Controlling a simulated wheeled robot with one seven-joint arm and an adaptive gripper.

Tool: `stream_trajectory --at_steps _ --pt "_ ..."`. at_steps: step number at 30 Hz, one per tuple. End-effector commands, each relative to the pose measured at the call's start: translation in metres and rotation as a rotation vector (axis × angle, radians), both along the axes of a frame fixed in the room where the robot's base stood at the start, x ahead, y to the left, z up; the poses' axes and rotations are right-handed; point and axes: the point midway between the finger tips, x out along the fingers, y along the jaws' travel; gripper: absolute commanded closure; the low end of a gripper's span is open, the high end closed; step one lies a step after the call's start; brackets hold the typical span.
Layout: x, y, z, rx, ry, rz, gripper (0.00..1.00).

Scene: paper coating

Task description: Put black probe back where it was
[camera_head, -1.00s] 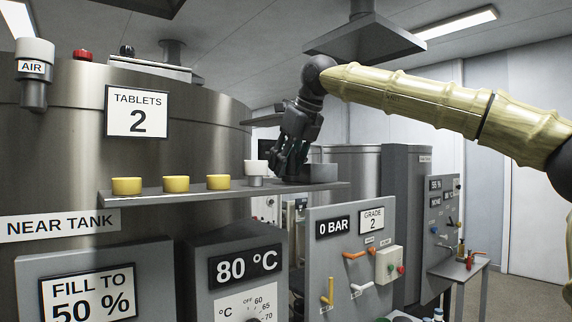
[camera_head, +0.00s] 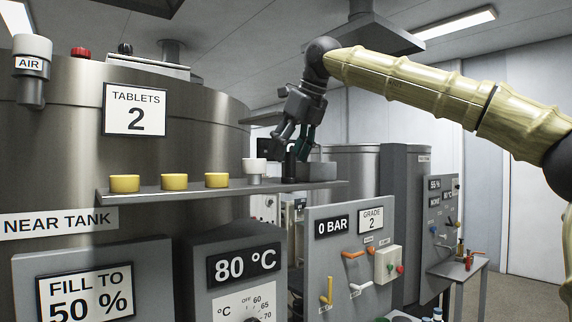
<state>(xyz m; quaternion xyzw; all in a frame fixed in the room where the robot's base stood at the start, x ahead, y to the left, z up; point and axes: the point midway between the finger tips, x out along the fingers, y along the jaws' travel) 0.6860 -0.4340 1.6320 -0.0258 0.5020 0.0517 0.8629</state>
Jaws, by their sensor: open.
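The black probe (camera_head: 291,165) stands upright on the grey shelf (camera_head: 150,193), to the right of a white-topped cup. My gripper (camera_head: 291,142) is open just above the probe, with its fingers pointing down around or beside the probe's top. I cannot tell whether the fingers touch it. The probe's upper end is partly hidden by the fingers.
Several yellow tablets (camera_head: 174,182) and the white cup (camera_head: 254,170) stand along the shelf, left of the probe. The large steel tank (camera_head: 60,140) rises behind the shelf. Control panels stand below.

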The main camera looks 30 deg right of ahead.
Motion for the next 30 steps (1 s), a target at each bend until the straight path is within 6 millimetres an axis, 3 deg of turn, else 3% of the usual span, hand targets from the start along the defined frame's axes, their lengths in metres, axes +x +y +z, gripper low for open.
stream_trajectory --at_steps 6,13,30 --pt "-0.021 -0.002 0.039 0.0 -0.007 -0.001 0.42" --pt "-0.036 -0.005 0.067 0.001 -0.008 -0.002 0.42" --pt "-0.042 -0.005 0.078 0.001 -0.008 -0.001 0.42"
